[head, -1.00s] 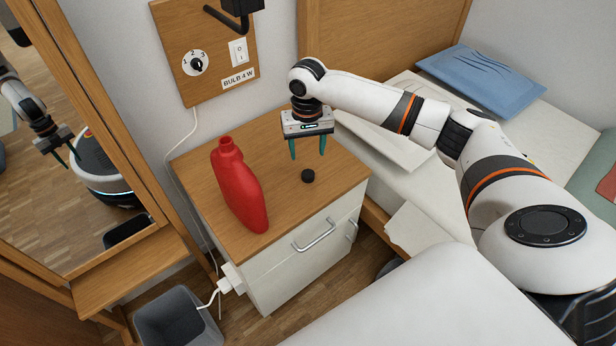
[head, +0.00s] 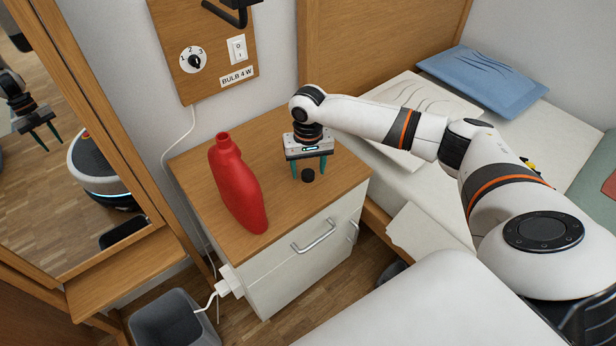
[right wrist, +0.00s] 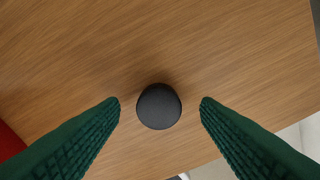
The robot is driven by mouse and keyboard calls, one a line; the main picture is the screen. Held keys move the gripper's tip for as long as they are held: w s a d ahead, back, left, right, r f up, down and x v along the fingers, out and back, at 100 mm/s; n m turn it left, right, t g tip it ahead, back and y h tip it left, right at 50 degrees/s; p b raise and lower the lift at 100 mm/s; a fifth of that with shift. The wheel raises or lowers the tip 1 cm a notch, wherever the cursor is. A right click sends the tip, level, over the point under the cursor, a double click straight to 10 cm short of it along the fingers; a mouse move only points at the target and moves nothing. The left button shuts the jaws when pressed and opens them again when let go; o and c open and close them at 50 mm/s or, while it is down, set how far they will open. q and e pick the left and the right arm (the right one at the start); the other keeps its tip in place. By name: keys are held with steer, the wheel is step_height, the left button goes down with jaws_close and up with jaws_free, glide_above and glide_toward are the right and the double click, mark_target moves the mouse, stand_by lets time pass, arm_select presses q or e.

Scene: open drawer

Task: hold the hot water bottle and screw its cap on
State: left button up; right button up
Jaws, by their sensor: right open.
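The red hot water bottle (head: 237,185) stands on the bedside cabinet top with its open neck at the upper end. Its edge also shows at the left of the right wrist view (right wrist: 8,143). The black cap (head: 308,175) lies on the wooden top to the right of the bottle, and it is centred in the right wrist view (right wrist: 159,106). My right gripper (head: 309,175) points down over the cap, open, with its green fingers (right wrist: 160,108) on either side of the cap and apart from it. My left gripper is not directly in view.
The cabinet (head: 275,215) has a handled drawer front (head: 300,252). A wall panel (head: 205,60) with a switch and dial is behind it. A mirror (head: 60,170) and a grey bin (head: 170,318) are at the left. A bed with a blue pillow (head: 483,82) is at the right.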

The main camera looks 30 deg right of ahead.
mark_target(308, 173)
steer(key=shift+f, duration=0.55)
arm_select(q)
steer(key=shift+s+r, duration=0.1)
steer(key=shift+r, duration=0.15)
arm_select(e)
steer(key=c, duration=1)
steer(key=shift+c, duration=0.2)
steer(key=shift+r, duration=0.2)
